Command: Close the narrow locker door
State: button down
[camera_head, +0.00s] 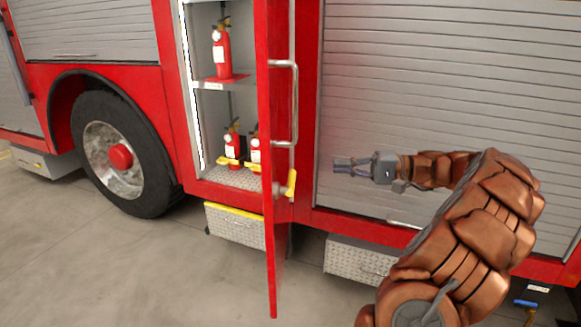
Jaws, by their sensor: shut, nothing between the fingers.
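The narrow locker door (266,170) is red and stands wide open, swung out toward me and seen nearly edge-on. A long silver handle (296,103) is on its right-hand face, and a yellow latch piece (291,184) shows lower down. The open locker (209,112) is to the left of the door, with its interior in view. My gripper (338,163) is shut and empty. It is to the right of the door, below the handle's height, pointing left, and a gap shows between it and the door.
Fire extinguishers stand on the locker's upper shelf (222,83) and floor (232,180). Grey roller shutters (420,90) flank the locker. A truck wheel (120,155) is at left. Diamond-plate boxes (236,226) hang below the body. The grey floor (120,265) is clear at lower left.

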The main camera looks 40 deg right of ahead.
aim_at(275, 164)
jog(key=p+x, duration=0.2)
jog(key=x, duration=1)
jog(key=shift+w+a+r+p, duration=0.1)
jog(key=shift+w+a+p, duration=0.1)
jog(key=shift+w+p, duration=0.2)
jog(key=shift+w+a, duration=0.25)
jog(key=shift+w+a, duration=0.1)
jog(key=shift+a, duration=0.05)
